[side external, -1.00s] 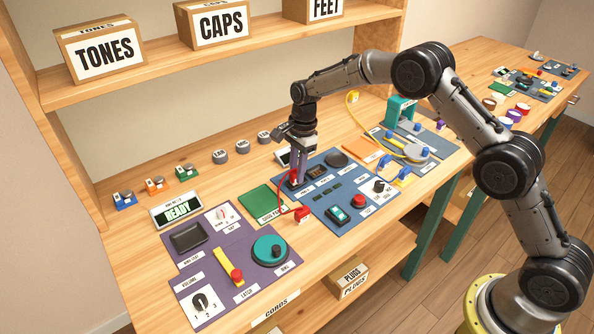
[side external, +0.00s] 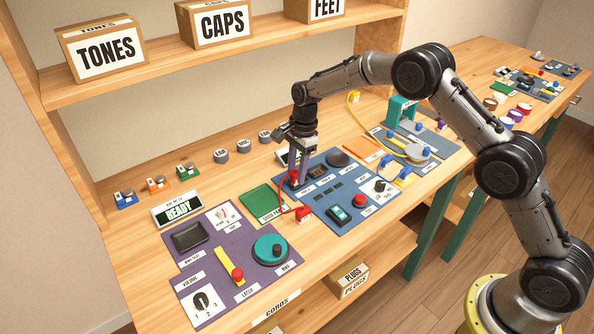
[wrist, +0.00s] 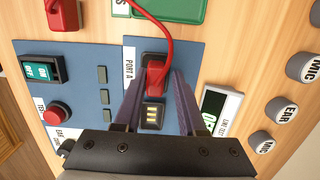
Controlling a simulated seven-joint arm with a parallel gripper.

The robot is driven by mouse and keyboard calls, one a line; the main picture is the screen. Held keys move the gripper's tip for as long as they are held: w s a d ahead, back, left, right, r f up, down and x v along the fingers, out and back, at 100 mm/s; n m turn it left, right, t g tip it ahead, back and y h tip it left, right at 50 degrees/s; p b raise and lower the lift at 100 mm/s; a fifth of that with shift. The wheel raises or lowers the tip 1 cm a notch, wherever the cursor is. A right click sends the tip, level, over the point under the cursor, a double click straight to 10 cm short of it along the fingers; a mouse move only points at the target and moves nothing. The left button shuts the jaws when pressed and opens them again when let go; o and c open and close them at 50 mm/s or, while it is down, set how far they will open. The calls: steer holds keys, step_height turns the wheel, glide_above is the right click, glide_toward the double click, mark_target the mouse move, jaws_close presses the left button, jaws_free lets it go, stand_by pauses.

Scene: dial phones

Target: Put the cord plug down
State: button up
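The red cord plug (side external: 294,177) is at the PORT A area of the blue panel. In the wrist view the plug (wrist: 156,75) is over the upper dark socket, with its red cord running up and away. How deep it sits is hard to see. My gripper (side external: 299,176) points down at it; in the wrist view my purple fingers (wrist: 158,80) lie on both sides of the plug. Any gap between fingers and plug is too small to judge. The cord's other red end (side external: 303,213) lies at the panel's left edge.
A neighbouring socket with gold contacts (wrist: 153,115) is beside the plug. A green pad (side external: 262,203), purple panel (side external: 215,262) and small display (wrist: 218,108) are close. Round grey caps (side external: 243,146) line the back. A yellow cord (side external: 357,122) lies to the right.

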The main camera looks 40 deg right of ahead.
steer(key=shift+s+f, duration=0.6)
steer(key=shift+f, duration=0.1)
step_height(320, 180, up, 13)
steer(key=d, duration=0.1)
steer(key=s+d+r+n+t, duration=0.15)
steer(key=s+r+n, duration=0.35)
steer(key=s+r, duration=0.5)
steer(key=s+d+r+n+t+h, duration=0.1)
steer(key=s+r+n, duration=0.25)
steer(key=s, duration=0.65)
steer(key=s+d+r+n+t, duration=0.2)
steer(key=s+n, duration=0.3)
steer(key=s, duration=0.4)
steer(key=s+f+n, duration=0.4)
steer(key=s+f, duration=0.1)
steer(key=s, duration=0.5)
steer(key=shift+d+t, duration=0.15)
steer(key=shift+t, duration=0.3)
